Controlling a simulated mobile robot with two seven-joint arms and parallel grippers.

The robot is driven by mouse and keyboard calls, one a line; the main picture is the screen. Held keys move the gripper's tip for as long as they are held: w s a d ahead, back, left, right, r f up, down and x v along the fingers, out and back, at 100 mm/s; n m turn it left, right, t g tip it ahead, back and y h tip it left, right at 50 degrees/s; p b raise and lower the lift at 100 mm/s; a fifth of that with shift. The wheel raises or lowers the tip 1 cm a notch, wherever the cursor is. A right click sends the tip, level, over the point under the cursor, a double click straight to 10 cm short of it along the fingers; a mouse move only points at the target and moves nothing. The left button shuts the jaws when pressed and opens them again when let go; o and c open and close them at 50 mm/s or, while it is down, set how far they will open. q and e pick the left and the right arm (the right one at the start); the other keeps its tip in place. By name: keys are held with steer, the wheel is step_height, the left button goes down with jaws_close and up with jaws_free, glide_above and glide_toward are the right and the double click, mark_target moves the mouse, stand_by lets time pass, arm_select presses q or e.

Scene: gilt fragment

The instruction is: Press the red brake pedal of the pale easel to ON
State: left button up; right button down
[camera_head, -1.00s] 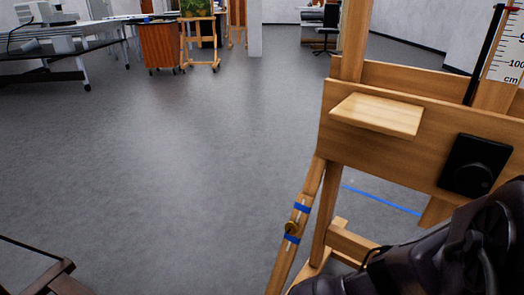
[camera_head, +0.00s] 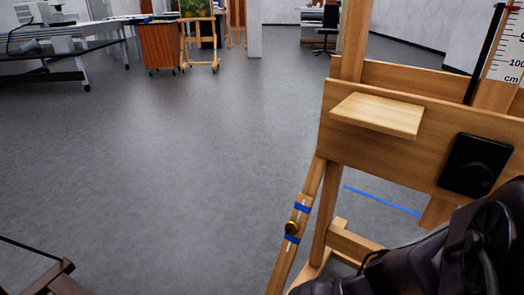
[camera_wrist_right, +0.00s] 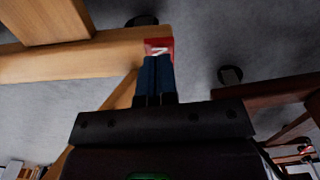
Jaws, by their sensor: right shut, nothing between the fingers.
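The pale wooden easel (camera_head: 345,150) stands at the right of the head view. In the right wrist view its beam (camera_wrist_right: 85,58) runs in from the left. The red brake pedal (camera_wrist_right: 151,44), with a white mark on it, sits at the end of this beam. My right gripper (camera_wrist_right: 157,59) is shut and empty, its dark fingertips right at the pedal and covering its lower part. I cannot tell whether they touch or press it. The pedal and my right gripper are hidden in the head view. My left gripper is in neither view.
A dark brown wooden frame (camera_head: 45,272) is at the lower left. A dark wooden beam (camera_wrist_right: 265,93) lies right of my gripper. Open grey floor (camera_head: 170,150) fills the middle.

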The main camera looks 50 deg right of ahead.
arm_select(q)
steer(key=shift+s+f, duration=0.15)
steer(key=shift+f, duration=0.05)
arm_select(e)
steer(key=shift+f, duration=1.2)
stand_by(0.6)
steer(key=shift+r, duration=0.15)
steer(key=shift+w+r+p, duration=0.15)
steer(key=shift+r+p, duration=0.45)
steer(key=shift+r, duration=0.25)
steer(key=shift+r+p, duration=1.95)
steer(key=shift+r, duration=0.65)
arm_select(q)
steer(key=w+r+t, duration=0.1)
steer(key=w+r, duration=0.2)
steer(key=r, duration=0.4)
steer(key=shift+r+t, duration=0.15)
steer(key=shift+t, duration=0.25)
arm_select(e)
steer(key=shift+s+f, duration=0.1)
steer(key=shift+s, duration=0.1)
